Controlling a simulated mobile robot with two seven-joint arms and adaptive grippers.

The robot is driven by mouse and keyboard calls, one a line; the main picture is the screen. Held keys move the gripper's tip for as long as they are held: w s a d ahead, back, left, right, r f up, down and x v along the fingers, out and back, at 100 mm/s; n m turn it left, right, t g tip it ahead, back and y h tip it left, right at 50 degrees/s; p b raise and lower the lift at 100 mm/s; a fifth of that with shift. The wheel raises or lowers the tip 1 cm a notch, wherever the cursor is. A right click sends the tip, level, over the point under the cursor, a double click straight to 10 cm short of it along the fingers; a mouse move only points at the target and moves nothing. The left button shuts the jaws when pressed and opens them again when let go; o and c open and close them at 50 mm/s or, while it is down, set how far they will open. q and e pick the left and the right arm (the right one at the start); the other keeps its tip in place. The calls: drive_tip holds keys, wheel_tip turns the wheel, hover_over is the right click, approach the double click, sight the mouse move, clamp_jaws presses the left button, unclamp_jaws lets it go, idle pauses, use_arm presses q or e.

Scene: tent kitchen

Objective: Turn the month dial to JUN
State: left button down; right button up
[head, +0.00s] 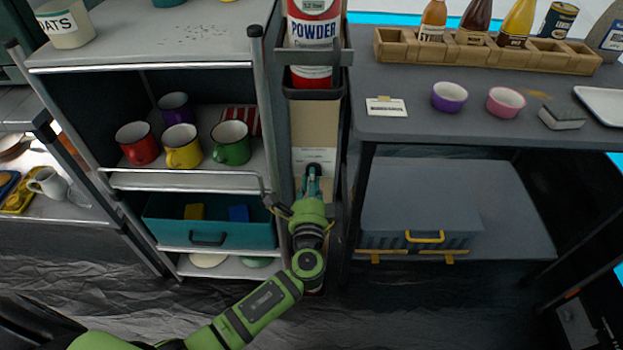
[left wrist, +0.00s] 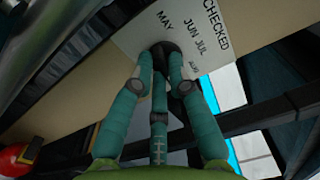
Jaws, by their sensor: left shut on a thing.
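The month dial's white card (left wrist: 150,32) is in the left wrist view, with CHECKED, MAY, JUN, JUL and a smaller AUG printed on it. The dark dial (left wrist: 166,47) is mostly hidden behind my fingertips, and I cannot tell which month it points to. My left gripper (left wrist: 162,75) is shut on the dial, its teal fingers around it. In the head view the card (head: 314,156) is on a tan upright panel, and my left gripper (head: 313,174) is in front of its lower part. My right gripper is not in view.
A red-and-white powder extinguisher (head: 314,28) stands in a bracket above the panel. A shelf rack with mugs (head: 182,148) and a teal drawer (head: 207,222) is close on the left. A dark table (head: 400,128) with bowls is close on the right.

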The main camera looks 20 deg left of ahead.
use_arm(q)
drive_tip(key=shift+m, duration=0.3)
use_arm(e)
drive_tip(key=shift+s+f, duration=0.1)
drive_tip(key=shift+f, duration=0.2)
use_arm(q)
drive_tip(key=c, duration=1.2)
unclamp_jaws()
drive_tip(key=shift+s, duration=0.1)
drive_tip(key=v, duration=1.2)
